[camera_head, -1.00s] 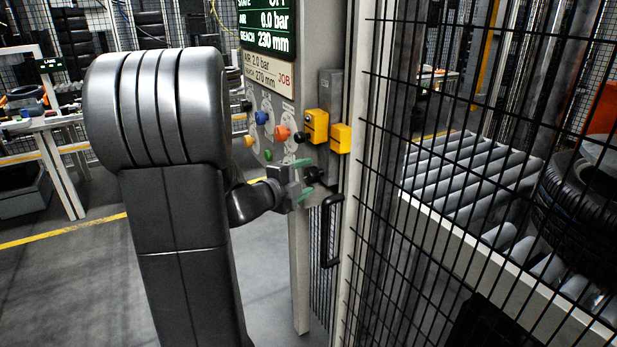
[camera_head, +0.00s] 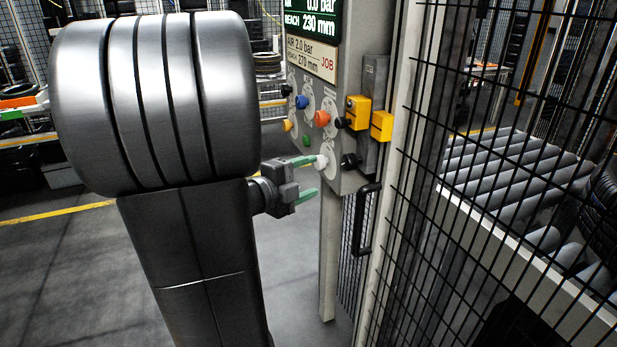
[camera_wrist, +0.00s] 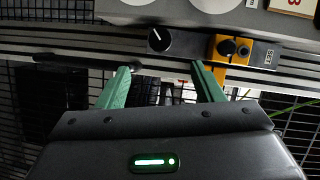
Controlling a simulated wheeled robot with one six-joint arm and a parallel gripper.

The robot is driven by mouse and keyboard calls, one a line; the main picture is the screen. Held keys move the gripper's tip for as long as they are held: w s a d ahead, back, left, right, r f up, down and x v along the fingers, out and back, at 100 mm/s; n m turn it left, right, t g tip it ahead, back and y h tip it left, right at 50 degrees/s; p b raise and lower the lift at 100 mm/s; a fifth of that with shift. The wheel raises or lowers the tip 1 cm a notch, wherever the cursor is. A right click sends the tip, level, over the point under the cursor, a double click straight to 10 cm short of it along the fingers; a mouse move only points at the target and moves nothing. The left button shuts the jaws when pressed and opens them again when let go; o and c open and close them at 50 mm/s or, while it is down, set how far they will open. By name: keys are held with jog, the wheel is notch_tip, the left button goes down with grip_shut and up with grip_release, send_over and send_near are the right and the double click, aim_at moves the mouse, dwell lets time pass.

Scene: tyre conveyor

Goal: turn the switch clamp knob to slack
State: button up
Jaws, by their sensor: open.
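A round black knob (camera_wrist: 159,40) with a white pointer line sits on a grey strip beside a yellow switch block (camera_wrist: 230,50) in the wrist view. The pointer slants to the upper left. In the head view a black knob (camera_head: 349,160) sits low on the panel, below the yellow blocks; it appears to be the same one. No label naming it as the clamp knob is legible. My gripper (camera_head: 310,177) is open and empty, left of this knob and apart from it. In the wrist view the knob lies beyond the gap between my green fingers (camera_wrist: 160,68).
The panel (camera_head: 335,182) also carries several coloured knobs, including a white one (camera_head: 321,161) close to my upper fingertip. A black handle (camera_head: 366,220) is below. A mesh fence (camera_head: 480,200) stands right, with a roller conveyor (camera_head: 515,165) behind it. Floor at left is clear.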

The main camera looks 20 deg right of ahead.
aim_at(346, 164)
jog(key=shift+p, duration=0.35)
jog(key=w+d+m+p, duration=0.1)
jog(key=d+p, duration=0.1)
jog(key=d, duration=0.1)
jog(key=w+d+f+m+p, duration=0.1)
jog(key=w+d+p, duration=0.1)
jog(key=d, duration=0.2)
jog(key=w+d+m+h+p, duration=0.1)
jog(key=w+d+p, duration=0.1)
jog(key=d+p, duration=0.1)
jog(key=shift+d+f+t, duration=0.2)
jog(key=shift+d+t, duration=0.2)
jog(key=shift+d, duration=0.3)
jog(key=c, duration=1)
